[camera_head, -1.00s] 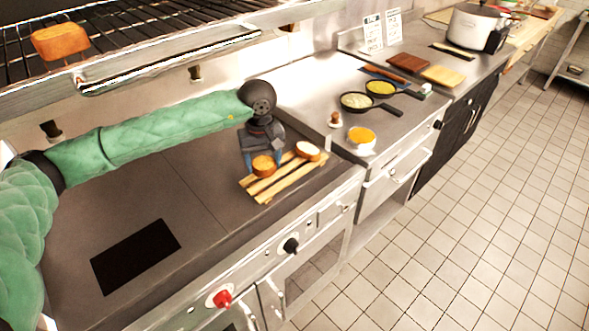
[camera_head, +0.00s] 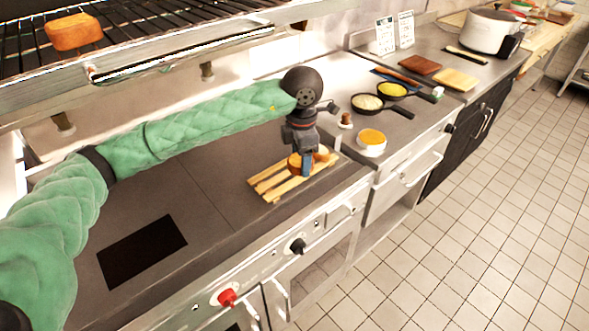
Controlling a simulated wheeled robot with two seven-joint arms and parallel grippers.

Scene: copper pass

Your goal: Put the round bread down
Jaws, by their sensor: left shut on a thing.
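My left gripper (camera_head: 302,166) points down over the slatted wooden rack (camera_head: 266,190) on the dark cooktop. It is shut on a round bread (camera_head: 294,160), orange-brown, partly hidden behind the blue fingers. The bread is at the rack's upper side; I cannot tell whether it rests on the slats or is just above them. A second round bread piece (camera_head: 322,154) shows just right of the fingers, at the rack's right end, partly covered by the gripper. My right gripper is not in view.
A white tub with an orange top (camera_head: 371,142) and a small wooden-topped shaker (camera_head: 346,120) stand on the counter to the right. Two pans (camera_head: 367,103) sit behind them. An oven rack with a browned loaf (camera_head: 72,32) hangs upper left. The cooktop left of the rack is clear.

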